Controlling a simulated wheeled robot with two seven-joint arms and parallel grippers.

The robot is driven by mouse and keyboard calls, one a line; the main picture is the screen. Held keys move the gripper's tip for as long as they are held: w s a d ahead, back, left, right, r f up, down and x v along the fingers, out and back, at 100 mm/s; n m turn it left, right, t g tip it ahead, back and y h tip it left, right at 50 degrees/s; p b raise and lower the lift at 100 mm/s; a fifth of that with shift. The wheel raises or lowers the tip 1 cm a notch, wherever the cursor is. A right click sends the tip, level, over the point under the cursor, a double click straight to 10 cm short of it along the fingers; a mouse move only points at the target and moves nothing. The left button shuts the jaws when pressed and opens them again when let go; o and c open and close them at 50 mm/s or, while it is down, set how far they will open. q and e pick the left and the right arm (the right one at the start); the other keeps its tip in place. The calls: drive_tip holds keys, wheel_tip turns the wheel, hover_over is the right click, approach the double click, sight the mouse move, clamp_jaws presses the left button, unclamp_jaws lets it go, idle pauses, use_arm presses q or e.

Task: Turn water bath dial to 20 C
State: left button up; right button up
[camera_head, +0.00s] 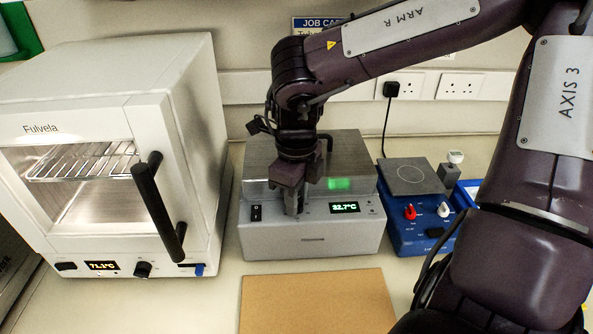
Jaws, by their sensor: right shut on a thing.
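The water bath (312,240) is a grey box with a steel lid in the middle of the bench. Its front display (345,207) glows green and seems to read 32.7°C or 92.7°C; the first digit is unclear. My right gripper (293,205) points down at the bath's front panel, between the black switch (256,213) and the display. It is shut on the dial, which its fingers hide almost fully, so I cannot read the dial's angle. My left gripper is not in view.
A white oven (190,110) with a black door handle stands on the left. A blue hotplate stirrer (405,235) with red and white knobs stands on the right. A brown board (315,305) lies in front of the bath.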

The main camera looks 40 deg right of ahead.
drive_tip(key=n, duration=0.6)
drive_tip(key=shift+w, duration=0.1)
drive_tip(key=shift+n, duration=0.3)
idle(0.3)
drive_tip(key=o, duration=1)
drive_tip(key=shift+r, duration=0.1)
drive_tip(key=shift+r, duration=0.1)
drive_tip(key=shift+r+p, duration=0.55)
drive_tip(key=shift+p, duration=0.2)
drive_tip(key=r+p, duration=0.2)
drive_tip(key=r, duration=0.1)
drive_tip(key=r+p, duration=0.3)
drive_tip(key=shift+s+r+p, duration=0.2)
drive_tip(key=shift+r+p, duration=0.1)
drive_tip(key=shift+r, duration=0.05)
